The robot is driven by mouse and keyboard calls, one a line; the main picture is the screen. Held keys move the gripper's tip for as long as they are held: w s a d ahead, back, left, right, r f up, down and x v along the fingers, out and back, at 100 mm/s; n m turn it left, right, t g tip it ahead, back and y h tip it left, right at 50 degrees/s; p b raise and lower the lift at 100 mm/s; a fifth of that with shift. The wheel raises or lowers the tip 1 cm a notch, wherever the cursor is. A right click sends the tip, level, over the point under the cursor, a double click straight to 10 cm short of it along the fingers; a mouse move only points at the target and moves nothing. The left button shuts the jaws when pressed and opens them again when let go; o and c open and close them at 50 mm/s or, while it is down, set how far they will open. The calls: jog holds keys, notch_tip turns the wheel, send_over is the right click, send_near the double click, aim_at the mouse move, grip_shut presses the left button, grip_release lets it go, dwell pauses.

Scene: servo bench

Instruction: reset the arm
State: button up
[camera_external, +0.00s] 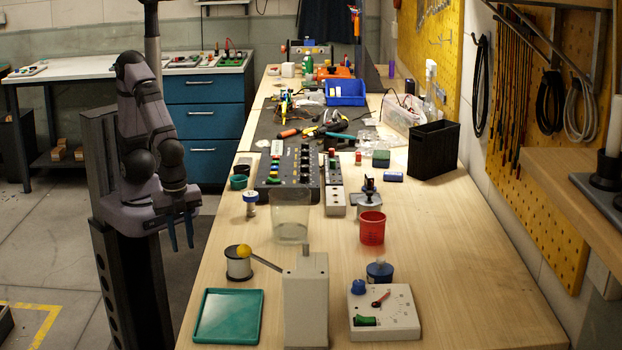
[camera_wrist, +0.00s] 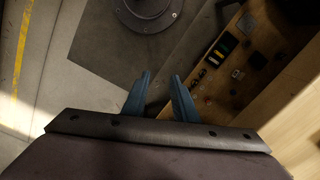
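My gripper (camera_external: 181,230) hangs at the left of the bench in the external view, with its two blue fingers pointing down. It is beyond the bench's left edge, over the floor side, and touches nothing that I can see. In the wrist view my gripper (camera_wrist: 158,90) shows its two blue fingers apart, with nothing between them. My arm is folded close to its dark column. The wooden bench (camera_external: 470,290) stands to the right of my gripper.
Near the bench's left edge are a teal tray (camera_external: 228,316), a grey box (camera_external: 306,300), a spool (camera_external: 238,264) with a yellow-ended lever, and a clear container (camera_external: 290,222). A red cup (camera_external: 372,228), white dial box (camera_external: 384,310) and black bin (camera_external: 433,149) stand farther right. Bare wood lies at front right.

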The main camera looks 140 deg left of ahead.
notch_tip(320, 180, up, 11)
jog(key=s+a+n+p, duration=0.1)
jog(key=n+p, duration=0.3)
jog(key=p, duration=0.8)
jog(key=shift+s+a+h, duration=0.25)
jog(key=shift+s+h, duration=0.05)
jog(key=shift+s, duration=0.25)
